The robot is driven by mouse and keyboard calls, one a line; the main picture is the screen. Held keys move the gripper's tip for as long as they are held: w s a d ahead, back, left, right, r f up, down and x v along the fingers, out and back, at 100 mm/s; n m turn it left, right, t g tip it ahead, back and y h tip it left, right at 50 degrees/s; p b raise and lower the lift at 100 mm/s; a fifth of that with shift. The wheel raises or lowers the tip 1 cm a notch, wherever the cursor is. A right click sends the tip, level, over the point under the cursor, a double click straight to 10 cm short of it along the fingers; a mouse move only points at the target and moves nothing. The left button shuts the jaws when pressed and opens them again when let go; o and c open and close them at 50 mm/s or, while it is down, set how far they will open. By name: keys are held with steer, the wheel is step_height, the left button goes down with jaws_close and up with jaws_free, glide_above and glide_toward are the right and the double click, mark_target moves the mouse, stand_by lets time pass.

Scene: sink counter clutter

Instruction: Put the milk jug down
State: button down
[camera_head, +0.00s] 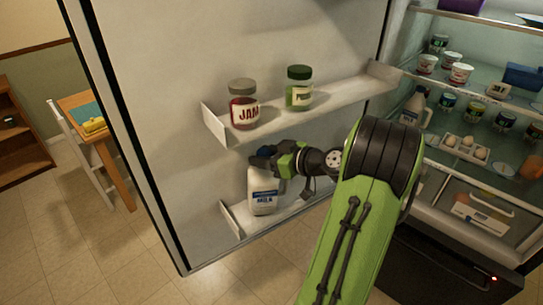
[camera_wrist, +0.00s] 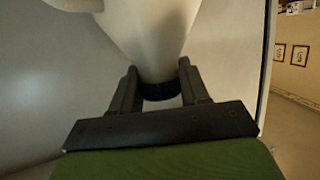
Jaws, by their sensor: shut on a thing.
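The white milk jug (camera_head: 264,198) with a blue "MILK" label stands upright at the lower shelf of the open fridge door. My gripper (camera_head: 264,158) reaches in from the right and is shut on the jug's top. In the wrist view, my gripper's two dark fingers (camera_wrist: 157,70) sit on either side of the jug's dark cap (camera_wrist: 160,91), with the jug's pale body (camera_wrist: 150,35) beyond. The jug's base appears level with the lower door shelf (camera_head: 286,221), but I cannot tell whether it touches.
A jam jar (camera_head: 243,106) and a green jar (camera_head: 298,88) stand on the door shelf above (camera_head: 335,104). The fridge interior at right holds several cups, an egg tray (camera_head: 466,148) and another white jug (camera_head: 413,106). A table (camera_head: 101,142) stands at far left.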

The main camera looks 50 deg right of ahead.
steer(key=shift+w+a+r+g+p, duration=0.15)
steer(key=shift+w+r+g+p, duration=0.2)
steer(key=shift+w, duration=0.3)
steer(key=shift+w+f, duration=0.1)
steer(key=shift+f, duration=0.85)
steer(key=c, duration=0.5)
jaws_free()
steer(key=shift+f, duration=0.2)
steer(key=shift+c, duration=0.2)
